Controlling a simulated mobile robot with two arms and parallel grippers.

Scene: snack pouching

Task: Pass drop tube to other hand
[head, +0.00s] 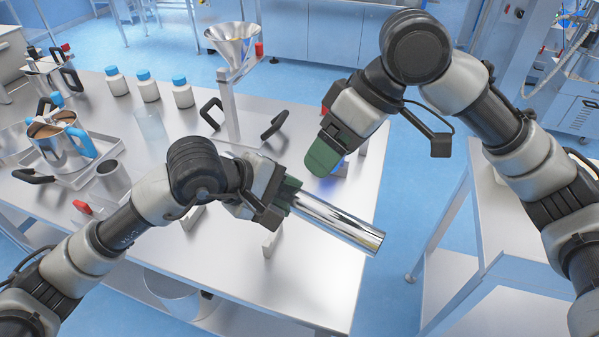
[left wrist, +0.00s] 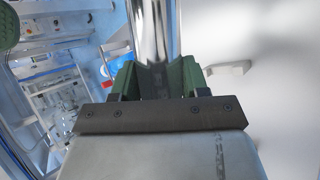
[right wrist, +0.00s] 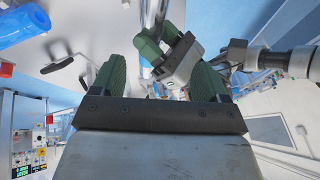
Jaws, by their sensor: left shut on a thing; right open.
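The drop tube (head: 338,223) is a shiny metal cylinder. My left gripper (head: 290,192) is shut on it near one end, and the tube sticks out to the lower right over the table. In the left wrist view the tube (left wrist: 153,40) stands between the green fingers (left wrist: 153,78). My right gripper (head: 325,157) is open and empty, above and to the right of the left one, apart from the tube. In the right wrist view its fingers (right wrist: 158,80) are spread, with the tube (right wrist: 152,15) and my left gripper beyond them.
A funnel (head: 233,42) on a metal stand is behind the grippers. Several blue-capped bottles (head: 148,86) stand at the back left. A pot with blue handles (head: 60,145) sits at the left. The table's front right (head: 315,285) is clear.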

